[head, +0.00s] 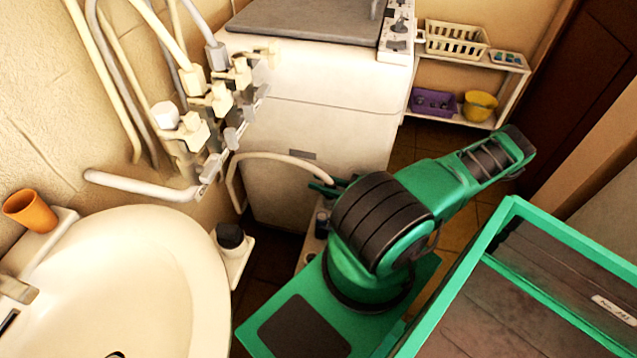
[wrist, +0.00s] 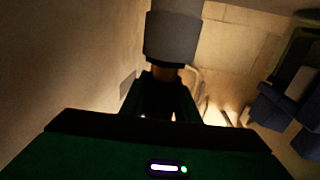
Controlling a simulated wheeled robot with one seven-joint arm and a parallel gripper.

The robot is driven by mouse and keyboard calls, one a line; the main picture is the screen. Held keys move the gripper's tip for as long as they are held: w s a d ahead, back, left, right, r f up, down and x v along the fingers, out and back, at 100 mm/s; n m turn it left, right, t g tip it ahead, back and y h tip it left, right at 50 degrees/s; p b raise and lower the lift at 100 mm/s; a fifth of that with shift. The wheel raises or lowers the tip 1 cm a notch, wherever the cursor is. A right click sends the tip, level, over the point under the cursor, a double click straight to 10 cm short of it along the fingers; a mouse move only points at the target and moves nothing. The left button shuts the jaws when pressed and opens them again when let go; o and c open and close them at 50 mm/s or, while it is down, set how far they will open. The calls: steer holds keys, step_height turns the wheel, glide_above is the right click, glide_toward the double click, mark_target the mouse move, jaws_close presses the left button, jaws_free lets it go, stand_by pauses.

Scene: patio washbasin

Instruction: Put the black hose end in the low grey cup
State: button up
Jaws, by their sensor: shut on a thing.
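My gripper (head: 323,186) is in front of the white machine, its green fingers by the end of a pale looped hose (head: 270,157). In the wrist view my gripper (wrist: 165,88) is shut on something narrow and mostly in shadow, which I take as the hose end. A grey cylinder (wrist: 172,38) with a lighter top shows just past the fingertips; I cannot tell whether it joins the held piece. Several grey fittings (head: 231,138) sit along the wall pipes. A dark, cup-like piece (head: 230,236) stands on a white ledge beside the basin. I cannot tell which is the low grey cup.
The washbasin (head: 130,280) fills the lower left, with an orange cup (head: 30,211) at its edge. Valves (head: 215,98) jut from the wall. The white machine (head: 318,110) stands behind my arm. A shelf (head: 508,97) with baskets is at the back right.

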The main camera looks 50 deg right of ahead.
steer(key=o, duration=0.8)
steer(key=shift+o, duration=0.2)
steer(key=v, duration=1.1)
steer(key=shift+f, duration=0.1)
stand_by(0.6)
